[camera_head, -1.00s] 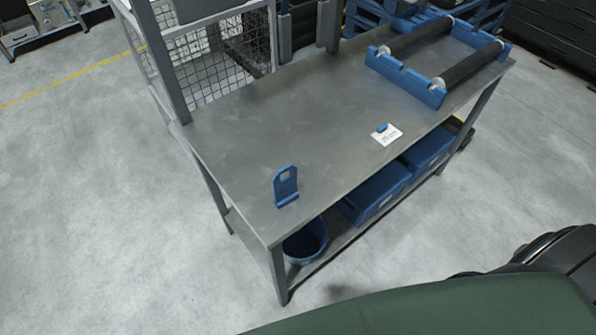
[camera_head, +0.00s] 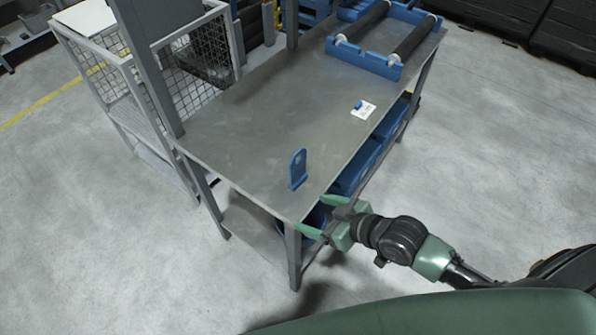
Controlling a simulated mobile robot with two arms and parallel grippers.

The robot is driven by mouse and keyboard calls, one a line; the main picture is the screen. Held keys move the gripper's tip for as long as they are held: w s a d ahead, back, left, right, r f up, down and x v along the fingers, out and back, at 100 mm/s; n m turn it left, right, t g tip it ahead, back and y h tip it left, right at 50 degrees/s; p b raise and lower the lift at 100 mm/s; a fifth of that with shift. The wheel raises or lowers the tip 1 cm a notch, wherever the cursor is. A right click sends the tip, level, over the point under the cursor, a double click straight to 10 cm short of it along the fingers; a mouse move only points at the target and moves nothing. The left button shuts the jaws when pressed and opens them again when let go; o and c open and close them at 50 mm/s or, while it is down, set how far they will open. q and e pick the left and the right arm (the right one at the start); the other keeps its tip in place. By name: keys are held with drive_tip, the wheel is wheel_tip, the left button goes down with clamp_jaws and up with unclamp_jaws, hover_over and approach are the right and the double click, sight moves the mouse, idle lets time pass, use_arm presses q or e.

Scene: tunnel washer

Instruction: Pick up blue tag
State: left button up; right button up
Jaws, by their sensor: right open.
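A flat blue tag (camera_head: 298,169) with a hole near its top stands upright on the grey metal table (camera_head: 235,140), close to the near edge. My right gripper (camera_head: 317,216) comes in from the right with green fingers. It is open and empty, at the table's near corner, just below the tag in the picture and apart from it. My left gripper is out of view.
A white card with a small blue piece (camera_head: 364,110) lies on the table's right side. A blue frame with dark rollers (camera_head: 370,62) stands at the far end. A post (camera_head: 148,65) and a wire mesh cage (camera_head: 190,75) border the left. Blue bins sit on the shelf below.

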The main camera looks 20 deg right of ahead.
sight(299, 179)
drive_tip(key=w+d+r+t+y, duration=0.1)
drive_tip(key=w+d+r+t, duration=0.1)
drive_tip(key=w+d, duration=0.2)
drive_tip(key=x, duration=0.4)
drive_tip(key=p+x, duration=0.1)
drive_tip(key=x, duration=0.2)
drive_tip(key=shift+w+a+r, duration=0.15)
drive_tip(key=shift+a+r, duration=0.05)
drive_tip(key=shift+r, duration=0.15)
drive_tip(key=shift+w+a+f, duration=0.15)
drive_tip(key=shift+w+f, duration=0.05)
drive_tip(key=c, duration=1.4)
drive_tip(key=shift+r, duration=0.1)
drive_tip(key=shift+c, duration=0.2)
